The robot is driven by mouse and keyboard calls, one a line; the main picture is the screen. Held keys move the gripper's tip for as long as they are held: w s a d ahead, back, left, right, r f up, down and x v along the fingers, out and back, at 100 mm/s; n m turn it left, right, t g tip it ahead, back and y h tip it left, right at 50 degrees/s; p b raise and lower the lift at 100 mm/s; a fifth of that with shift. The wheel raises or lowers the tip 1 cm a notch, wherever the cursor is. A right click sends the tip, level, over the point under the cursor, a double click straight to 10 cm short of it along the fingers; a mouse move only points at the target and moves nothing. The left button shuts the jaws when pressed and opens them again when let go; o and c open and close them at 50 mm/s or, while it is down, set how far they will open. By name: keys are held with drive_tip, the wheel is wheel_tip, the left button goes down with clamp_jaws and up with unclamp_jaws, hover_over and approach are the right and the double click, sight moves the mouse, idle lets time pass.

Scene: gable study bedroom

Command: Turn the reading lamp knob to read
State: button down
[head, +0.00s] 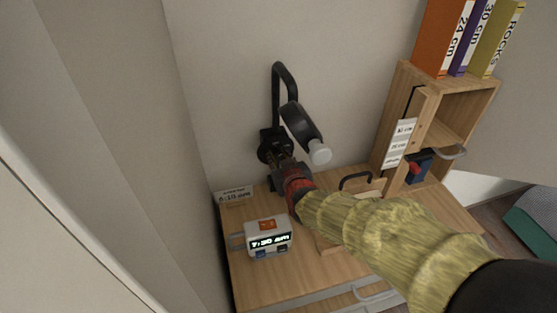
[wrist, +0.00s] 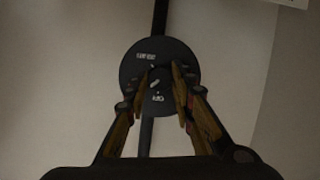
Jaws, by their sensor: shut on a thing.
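The black reading lamp (head: 302,122) is fixed to the wall, with a curved neck and a pale bulb end. Its round black dial plate (head: 266,148) is low on the wall mount, partly hidden by my gripper (head: 280,162). In the wrist view the dial plate (wrist: 132,74) faces me, with small white lettering at the upper left and an "OFF" mark at the bottom. My gripper (wrist: 159,76) has its fingers on both sides of the dial's centre and is shut on the small dark knob (wrist: 155,83). The knob's pointer direction is too dark to read surely.
A white clock (head: 268,238) showing 7:30 am stands on the wooden desk (head: 262,284) below my arm. A small card (head: 234,193) stands behind it. A wooden shelf (head: 453,88) with binders (head: 440,38) is at the right. The wall around the lamp is clear.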

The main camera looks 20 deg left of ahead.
drive_tip(key=shift+w+d+m+g+y+p, duration=0.15)
drive_tip(key=shift+m+g+y+p, duration=0.4)
drive_tip(key=shift+m, duration=0.65)
drive_tip(key=m+y+p, duration=0.1)
drive_tip(key=p, duration=0.2)
drive_tip(key=shift+d+m, duration=0.1)
drive_tip(key=shift+m, duration=0.3)
drive_tip(key=m+y+p, duration=0.1)
drive_tip(key=m+p, duration=0.1)
drive_tip(key=p, duration=0.1)
drive_tip(key=shift+m+g+y, duration=0.25)
drive_tip(key=shift+m, duration=0.05)
drive_tip(key=shift+f+m+y+p, duration=0.2)
drive_tip(key=shift+m+y+p, duration=0.4)
drive_tip(key=shift+m+p, duration=0.4)
drive_tip(key=c, duration=1.5)
unclamp_jaws()
drive_tip(key=v, duration=1.2)
